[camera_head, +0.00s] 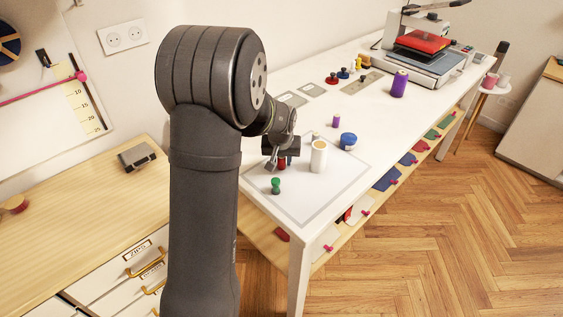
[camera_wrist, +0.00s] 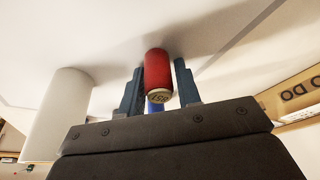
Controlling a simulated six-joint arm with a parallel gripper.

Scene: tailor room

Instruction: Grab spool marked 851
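The red spool (camera_wrist: 158,70) stands between the two fingers of my gripper (camera_wrist: 160,92) in the wrist view. Its pale end carries a dark number that looks like 851, seen turned over. A gap shows between the spool and the right finger; the left finger is very close to it, and contact there is unclear. My gripper looks open around the spool. In the head view, my gripper (camera_head: 280,158) is low over the white table, and only a bit of the red spool (camera_head: 282,164) shows beneath it.
A white spool (camera_head: 318,156) stands close to the right of my gripper, and a green spool (camera_head: 276,186) stands in front. A blue spool (camera_head: 348,141) and a small purple spool (camera_head: 336,122) are farther back. The white table (camera_head: 375,125) is clear toward its right edge.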

